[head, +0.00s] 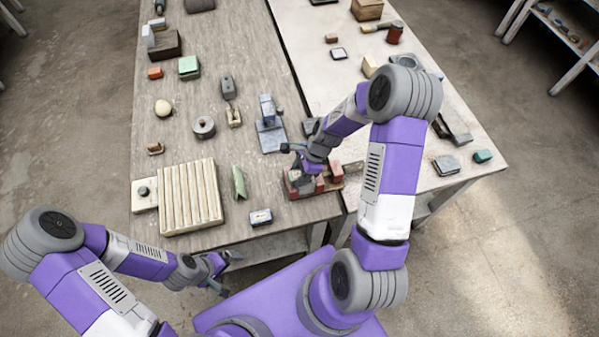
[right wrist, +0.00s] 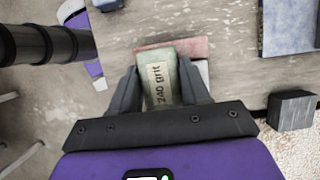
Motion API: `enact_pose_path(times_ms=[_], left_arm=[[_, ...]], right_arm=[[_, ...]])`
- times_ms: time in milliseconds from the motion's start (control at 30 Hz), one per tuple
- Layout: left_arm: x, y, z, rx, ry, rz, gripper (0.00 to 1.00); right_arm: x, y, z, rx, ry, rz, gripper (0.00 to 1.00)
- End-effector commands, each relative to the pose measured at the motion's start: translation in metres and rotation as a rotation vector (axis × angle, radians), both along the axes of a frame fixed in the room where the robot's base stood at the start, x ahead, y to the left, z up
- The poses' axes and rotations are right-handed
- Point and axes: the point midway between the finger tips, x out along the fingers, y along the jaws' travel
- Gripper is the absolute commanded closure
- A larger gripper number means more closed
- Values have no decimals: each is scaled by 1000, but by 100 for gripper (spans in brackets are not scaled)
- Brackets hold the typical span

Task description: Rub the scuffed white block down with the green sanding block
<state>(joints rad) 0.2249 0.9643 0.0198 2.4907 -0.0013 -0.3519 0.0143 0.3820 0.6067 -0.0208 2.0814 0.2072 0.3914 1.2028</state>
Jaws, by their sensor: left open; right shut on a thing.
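The green sanding block (right wrist: 161,80), marked "240 grit", is between the two fingers of my right gripper (right wrist: 160,88) in the right wrist view. In the head view my right gripper (head: 304,176) is low over reddish blocks (head: 302,189) near the table's front edge, and hides most of what it holds. In the right wrist view a reddish surface (right wrist: 190,46) and a small pale piece (right wrist: 203,72) show behind the sanding block. I cannot tell whether this piece is the scuffed white block, or whether they touch. My left gripper (head: 229,273) is open and empty, off the table's front.
A slatted wooden board (head: 190,197), a green folded piece (head: 239,183) and a small blue-and-white block (head: 261,217) lie left of my right gripper. A blue-grey stand (head: 269,130) is behind it. Bare table shows between them.

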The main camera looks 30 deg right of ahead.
Motion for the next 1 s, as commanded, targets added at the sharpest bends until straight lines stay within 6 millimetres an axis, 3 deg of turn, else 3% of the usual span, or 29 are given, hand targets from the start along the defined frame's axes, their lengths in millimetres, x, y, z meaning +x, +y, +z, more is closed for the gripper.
enact_pose_path(times_ms=[700,1000], left_arm=[[0,0,-4,0,0,0,0],[0,0,-1,0,0,0,0]], right_arm=[[-9,-38,-1,-1,-1,-2,88],[-6,-25,0,0,0,2,88]])
